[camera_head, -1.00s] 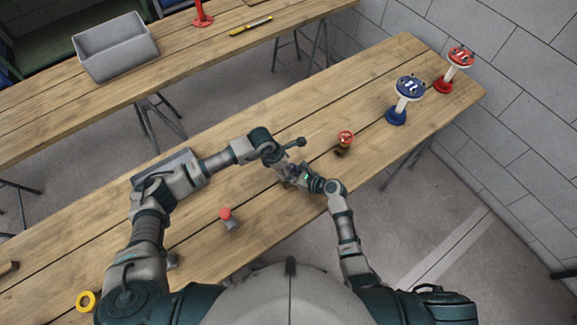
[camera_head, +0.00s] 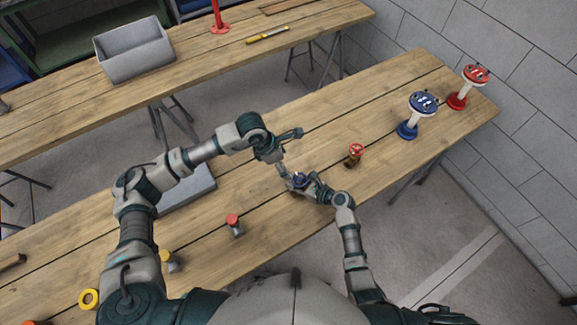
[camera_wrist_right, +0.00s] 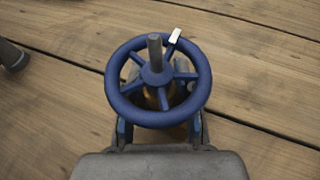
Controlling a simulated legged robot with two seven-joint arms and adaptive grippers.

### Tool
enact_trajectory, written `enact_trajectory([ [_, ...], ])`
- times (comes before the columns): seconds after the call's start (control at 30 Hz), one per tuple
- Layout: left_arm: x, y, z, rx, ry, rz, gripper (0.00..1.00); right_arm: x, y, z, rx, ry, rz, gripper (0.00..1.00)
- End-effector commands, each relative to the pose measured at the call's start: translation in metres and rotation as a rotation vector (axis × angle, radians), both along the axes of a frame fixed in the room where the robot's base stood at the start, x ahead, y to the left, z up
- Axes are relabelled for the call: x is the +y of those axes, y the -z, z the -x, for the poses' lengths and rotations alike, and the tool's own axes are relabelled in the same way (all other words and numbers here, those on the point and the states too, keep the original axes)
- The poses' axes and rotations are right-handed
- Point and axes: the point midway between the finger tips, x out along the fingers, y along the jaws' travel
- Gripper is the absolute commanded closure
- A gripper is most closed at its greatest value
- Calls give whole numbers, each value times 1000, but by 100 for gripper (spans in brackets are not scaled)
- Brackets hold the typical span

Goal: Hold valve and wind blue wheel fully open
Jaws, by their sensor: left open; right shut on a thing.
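The blue wheel (camera_wrist_right: 158,80) fills the middle of the right wrist view, with spokes, a grey central stem and a small pale mark on its far rim. A brass-coloured valve body shows below it, mostly hidden. My right gripper (camera_wrist_right: 160,130) is shut on the valve under the wheel; in the head view the right gripper (camera_head: 303,187) is low over the near table, with the small blue wheel (camera_head: 299,180) at its tip. My left gripper (camera_head: 283,172) is open just above and left of the wheel. Whether it touches the wheel cannot be told.
A red-wheeled valve (camera_head: 355,154) stands to the right on the table (camera_head: 390,105). Blue (camera_head: 422,104) and red (camera_head: 475,75) wheel stands are farther right. A red-capped piece (camera_head: 234,224) and a yellow-capped piece (camera_head: 168,260) stand left. A grey tray (camera_head: 190,190) lies behind my left arm.

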Motion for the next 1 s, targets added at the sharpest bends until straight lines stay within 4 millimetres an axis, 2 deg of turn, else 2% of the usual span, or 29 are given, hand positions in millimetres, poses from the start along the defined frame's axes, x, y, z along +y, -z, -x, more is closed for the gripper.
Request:
enact_trajectory([
  [0.27,1,-2,0,1,0,0,14,0,0,0,-1,0,-1,100],
  [0.3,1,-2,0,1,0,0,14,0,0,0,-1,0,-1,59],
  [0.4,1,-2,0,0,0,0,14,0,0,0,-1,0,-1,39],
  [0.77,0,-2,0,1,0,0,14,-4,-2,2,-1,1,-1,39],
  [0.87,0,-2,0,1,0,0,14,-15,-6,9,-2,1,1,39],
  [1.0,0,-2,1,0,0,0,14,-40,-18,23,-2,1,3,39],
])
